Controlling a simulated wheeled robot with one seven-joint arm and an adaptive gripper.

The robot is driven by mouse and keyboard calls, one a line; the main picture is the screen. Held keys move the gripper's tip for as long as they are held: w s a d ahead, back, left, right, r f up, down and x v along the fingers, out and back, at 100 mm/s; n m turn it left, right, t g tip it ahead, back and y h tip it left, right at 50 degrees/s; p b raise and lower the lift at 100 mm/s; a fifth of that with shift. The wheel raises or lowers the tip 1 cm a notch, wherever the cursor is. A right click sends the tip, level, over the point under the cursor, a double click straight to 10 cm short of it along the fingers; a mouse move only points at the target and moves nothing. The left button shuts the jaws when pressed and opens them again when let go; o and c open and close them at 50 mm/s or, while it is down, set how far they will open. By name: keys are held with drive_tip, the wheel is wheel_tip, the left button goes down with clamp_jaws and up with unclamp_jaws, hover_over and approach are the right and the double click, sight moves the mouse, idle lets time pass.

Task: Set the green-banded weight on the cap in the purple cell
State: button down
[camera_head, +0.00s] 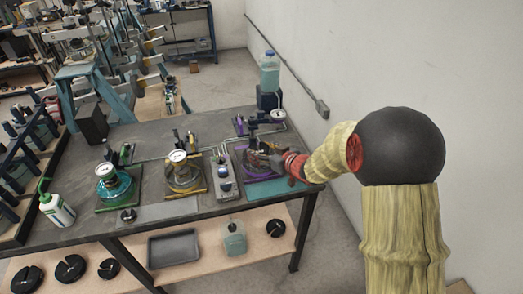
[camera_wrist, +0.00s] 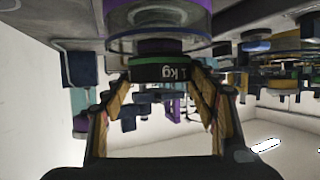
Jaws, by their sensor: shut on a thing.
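My gripper (camera_wrist: 163,76) is shut on the green-banded weight (camera_wrist: 165,72), a dark block with a green band and "1 kg" on it. The wrist view is upside down, with the bench at its top. The purple cell (camera_wrist: 160,22), clear-walled with purple parts, lies right against the weight in that picture. I cannot tell whether the weight touches the cap. In the head view the purple cell (camera_head: 258,170) stands on a purple-edged mat at the right of the bench, and my gripper (camera_head: 284,161) is at its right side. The weight is hard to make out there.
A yellow cell (camera_head: 183,174) and a teal cell (camera_head: 114,183) stand to the left on the bench (camera_head: 80,232). A grey control box (camera_head: 223,180) is close left of the purple cell. A blue-liquid bottle (camera_head: 269,72) stands behind it. The wall is near on the right.

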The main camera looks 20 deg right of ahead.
drive_tip(key=shift+w+r, duration=0.1)
drive_tip(key=shift+r, duration=0.05)
drive_tip(key=c, duration=0.9)
unclamp_jaws()
drive_tip(key=o, duration=0.4)
drive_tip(key=shift+s+f, duration=0.2)
drive_tip(key=shift+f, duration=0.15)
drive_tip(key=v, duration=1.2)
drive_tip(key=shift+r, duration=0.15)
